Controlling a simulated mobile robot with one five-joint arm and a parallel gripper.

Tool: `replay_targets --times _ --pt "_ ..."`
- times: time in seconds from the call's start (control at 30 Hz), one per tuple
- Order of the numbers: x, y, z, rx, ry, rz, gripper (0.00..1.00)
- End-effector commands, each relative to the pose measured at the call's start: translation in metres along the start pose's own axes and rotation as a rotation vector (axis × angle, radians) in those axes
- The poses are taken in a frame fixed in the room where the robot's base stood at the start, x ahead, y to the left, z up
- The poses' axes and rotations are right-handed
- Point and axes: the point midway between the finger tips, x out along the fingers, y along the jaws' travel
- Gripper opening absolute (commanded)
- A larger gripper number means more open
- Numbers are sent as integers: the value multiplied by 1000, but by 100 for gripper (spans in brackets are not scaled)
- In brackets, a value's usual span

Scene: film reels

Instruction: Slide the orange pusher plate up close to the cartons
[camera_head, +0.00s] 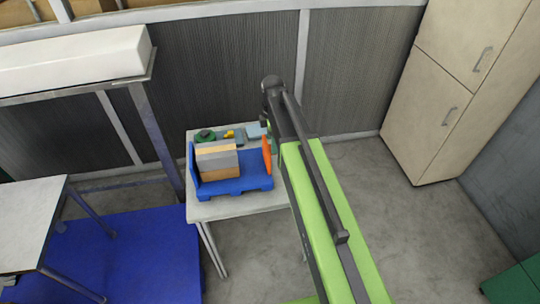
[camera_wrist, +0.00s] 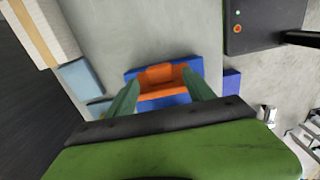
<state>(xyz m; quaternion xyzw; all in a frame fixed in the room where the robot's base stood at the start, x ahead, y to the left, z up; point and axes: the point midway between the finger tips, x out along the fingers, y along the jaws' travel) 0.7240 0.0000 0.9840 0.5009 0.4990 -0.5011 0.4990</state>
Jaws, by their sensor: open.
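The orange pusher plate (camera_head: 267,152) stands at the right end of the blue tray (camera_head: 238,187) on the small table. The cartons (camera_head: 217,160), tan and grey, stand together at the tray's left end, with bare blue floor between them and the plate. In the wrist view, my gripper (camera_wrist: 160,79) is open, its two green fingers reaching to either side of the orange plate (camera_wrist: 160,91). I cannot tell whether they touch it. Blue shows around the plate there. In the head view my arm hides most of the gripper.
Small items, including a green roll (camera_head: 204,135) and a light blue box (camera_head: 256,131), lie behind the tray. The table (camera_head: 240,206) has a bare strip in front. A corrugated wall stands behind, and beige cabinets (camera_head: 430,120) stand at right.

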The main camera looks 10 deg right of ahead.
Motion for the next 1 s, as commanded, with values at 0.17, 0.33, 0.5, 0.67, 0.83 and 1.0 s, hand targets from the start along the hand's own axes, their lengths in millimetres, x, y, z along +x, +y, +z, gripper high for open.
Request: replay_targets --times 0.17,0.33,0.5,0.67,0.83,1.0 --pt "26 0 0 0 0 0 62" --pt "24 0 -1 -1 0 0 62" --pt "24 0 -1 -1 0 0 51" --pt "24 0 -1 -1 0 0 30" --pt "24 0 -1 -2 0 0 8" --pt "24 0 -2 -2 0 0 0"
